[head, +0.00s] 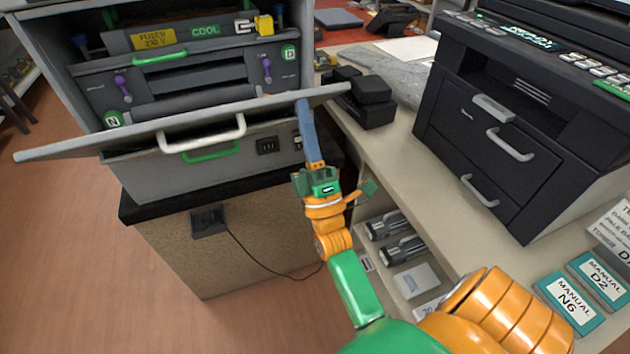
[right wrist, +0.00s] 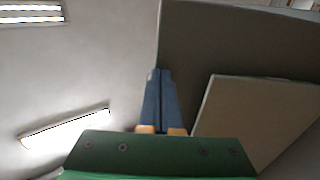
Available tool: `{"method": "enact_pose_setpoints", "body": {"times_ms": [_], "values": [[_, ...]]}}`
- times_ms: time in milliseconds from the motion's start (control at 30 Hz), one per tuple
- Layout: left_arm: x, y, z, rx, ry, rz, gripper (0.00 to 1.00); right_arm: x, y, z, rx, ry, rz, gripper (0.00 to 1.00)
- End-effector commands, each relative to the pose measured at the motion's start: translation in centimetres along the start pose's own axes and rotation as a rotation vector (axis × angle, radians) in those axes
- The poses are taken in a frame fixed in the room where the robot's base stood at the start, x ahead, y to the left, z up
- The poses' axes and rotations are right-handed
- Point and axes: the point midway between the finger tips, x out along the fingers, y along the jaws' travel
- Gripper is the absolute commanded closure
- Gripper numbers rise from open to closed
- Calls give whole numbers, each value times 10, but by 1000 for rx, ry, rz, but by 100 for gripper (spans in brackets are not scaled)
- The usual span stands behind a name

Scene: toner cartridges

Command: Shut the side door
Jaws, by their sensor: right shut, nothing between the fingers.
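The door (head: 100,142) is a grey panel with a white handle (head: 203,135). In the head view it hangs open, tilted out from the front of the grey machine (head: 190,180). My right gripper (head: 304,104) is shut and empty, its blue fingers pointing up at the door's near edge, close to its right end. Whether they touch the door I cannot tell. In the right wrist view the shut fingers (right wrist: 160,72) stand beside a large dark grey panel (right wrist: 240,45), which looks like the door's underside. My left gripper is out of view.
Inside the machine are purple levers (head: 122,88) and green handles (head: 160,57). A black box (head: 370,95) sits right of the door, on the counter with a dark printer (head: 500,120). A cable (head: 262,264) hangs below. The floor at left is clear.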

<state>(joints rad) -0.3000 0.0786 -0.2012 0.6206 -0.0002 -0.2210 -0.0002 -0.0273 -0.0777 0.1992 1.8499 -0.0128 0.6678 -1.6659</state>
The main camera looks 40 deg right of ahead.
Motion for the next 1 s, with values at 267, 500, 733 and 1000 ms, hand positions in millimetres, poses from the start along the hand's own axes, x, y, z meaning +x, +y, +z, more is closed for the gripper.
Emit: {"method": "enact_pose_setpoints", "body": {"times_ms": [267,500,733,1000], "values": [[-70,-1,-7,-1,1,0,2,48,10,0,0,0,-138,100],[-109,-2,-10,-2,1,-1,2,78,4,0,0,0,-244,100],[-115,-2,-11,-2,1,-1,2,105,-6,0,0,0,-270,100],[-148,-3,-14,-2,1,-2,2,144,-15,0,1,1,-365,100]]}}
